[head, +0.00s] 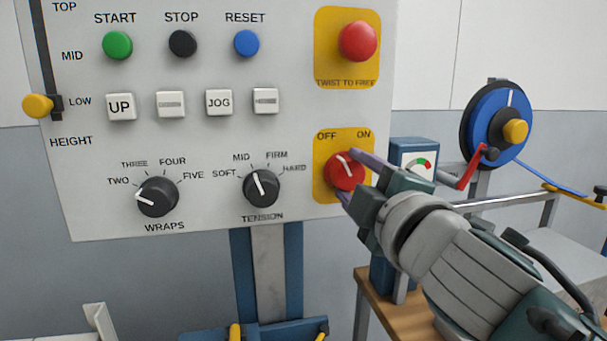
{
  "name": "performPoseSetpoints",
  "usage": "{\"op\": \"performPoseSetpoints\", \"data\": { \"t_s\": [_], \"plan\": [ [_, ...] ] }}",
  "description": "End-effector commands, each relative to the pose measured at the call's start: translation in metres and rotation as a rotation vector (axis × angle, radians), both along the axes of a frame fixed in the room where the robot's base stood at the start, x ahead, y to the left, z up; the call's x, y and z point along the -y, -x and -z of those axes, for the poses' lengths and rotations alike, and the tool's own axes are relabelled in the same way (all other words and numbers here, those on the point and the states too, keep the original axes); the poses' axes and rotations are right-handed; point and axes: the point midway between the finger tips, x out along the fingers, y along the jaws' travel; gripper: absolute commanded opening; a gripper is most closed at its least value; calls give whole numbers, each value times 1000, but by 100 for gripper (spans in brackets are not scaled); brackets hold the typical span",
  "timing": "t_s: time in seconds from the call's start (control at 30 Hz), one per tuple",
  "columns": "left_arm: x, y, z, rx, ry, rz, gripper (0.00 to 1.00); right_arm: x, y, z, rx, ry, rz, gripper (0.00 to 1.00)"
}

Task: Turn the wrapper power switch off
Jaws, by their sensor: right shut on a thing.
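The wrapper power switch (341,171) is a red rotary knob on a yellow plate (323,148) at the lower right of the white control panel. OFF is printed at the plate's upper left and ON at its upper right. The knob's white line tilts up and to the left, toward OFF. My right gripper (347,175) comes in from the right and is shut on the knob, one finger above and one below its right side. The fingers hide a little of the knob's right edge. My left gripper is not in view.
The panel also carries a red stop button (358,41), the tension knob (262,188), the wraps knob (157,197), several push buttons and a yellow height slider (38,106). A blue gauge box (412,150) and a blue reel (497,122) stand behind my right arm.

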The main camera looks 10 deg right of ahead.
Motion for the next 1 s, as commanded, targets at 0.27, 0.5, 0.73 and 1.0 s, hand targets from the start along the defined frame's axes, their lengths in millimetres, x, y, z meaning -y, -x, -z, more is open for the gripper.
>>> {"op": "performPoseSetpoints", "data": {
  "t_s": [0.27, 0.5, 0.73, 1.0],
  "plan": [
    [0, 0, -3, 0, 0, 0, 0, 0, 0, -1, 7, 195, -1, 3],
    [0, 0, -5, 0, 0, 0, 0, 0, 0, -1, 10, 290, -1, 3],
    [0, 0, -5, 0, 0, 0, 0, 0, 0, -1, 11, 323, 0, 3],
    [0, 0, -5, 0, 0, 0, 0, 0, 0, -1, 11, 328, 0, 4]
  ]
}}
